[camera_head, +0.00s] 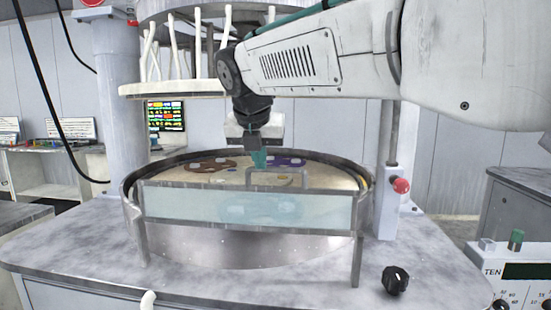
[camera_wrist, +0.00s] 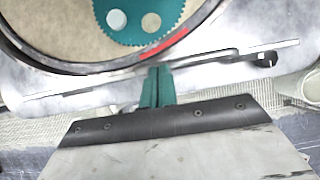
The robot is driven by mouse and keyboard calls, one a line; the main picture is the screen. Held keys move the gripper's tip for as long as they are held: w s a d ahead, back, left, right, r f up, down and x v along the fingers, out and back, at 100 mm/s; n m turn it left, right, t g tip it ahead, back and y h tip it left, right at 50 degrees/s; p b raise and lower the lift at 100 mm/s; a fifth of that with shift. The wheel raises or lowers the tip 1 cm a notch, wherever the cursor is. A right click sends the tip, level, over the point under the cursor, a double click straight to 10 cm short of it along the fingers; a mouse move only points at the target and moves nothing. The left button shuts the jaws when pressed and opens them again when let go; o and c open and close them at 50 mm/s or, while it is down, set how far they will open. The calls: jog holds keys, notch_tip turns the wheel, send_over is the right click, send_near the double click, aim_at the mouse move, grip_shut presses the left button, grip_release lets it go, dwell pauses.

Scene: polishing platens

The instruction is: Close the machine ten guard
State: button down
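The machine ten guard (camera_head: 180,204) is a clear panel in a grey metal frame, standing upright across the front of the round polishing basin. A grey bar handle (camera_head: 290,170) rises above its top edge. In the wrist view the guard shows edge-on as a thin slanting bar (camera_wrist: 285,46). My gripper (camera_head: 258,160) points down just above the left part of the handle. Its teal fingers (camera_wrist: 157,72) look pressed together in the wrist view. Whether any of the handle is between them cannot be told.
The basin rim (camera_head: 128,190) surrounds a tan platen carrying brown, purple and teal discs. A black knob (camera_head: 395,279) sits on the bench at front right. A red knob (camera_head: 401,186) is on the right post. The TEN control box (camera_head: 515,270) stands at far right.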

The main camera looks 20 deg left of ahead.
jog(key=s+r+m, duration=0.2)
jog(key=s+r, duration=0.2)
jog(key=r, duration=0.7)
notch_tip(320, 180, down, 7)
jog(key=s+d+m+g, duration=0.1)
jog(key=d+m, duration=0.1)
jog(key=m, duration=0.4)
jog(key=s+d+f+m+g+h, duration=0.1)
jog(key=d+f+m, duration=0.2)
jog(key=d+m, duration=0.45)
jog(key=s+d+f+m+g, duration=0.15)
jog(key=d+f+m, duration=0.25)
jog(key=d, duration=0.6)
jog(key=s+d+f+m+g+h, duration=0.1)
jog(key=d+f+m, duration=0.3)
jog(key=d, duration=0.5)
jog(key=s+d+f+m, duration=0.5)
jog(key=s+d+m, duration=0.3)
jog(key=d, duration=0.5)
jog(key=s+d+f+m, duration=0.6)
jog(key=s+d, duration=0.5)
jog(key=d, duration=0.2)
jog(key=shift+s+d+m, duration=0.15)
jog(key=shift+s+m, duration=0.05)
jog(key=shift+m, duration=0.65)
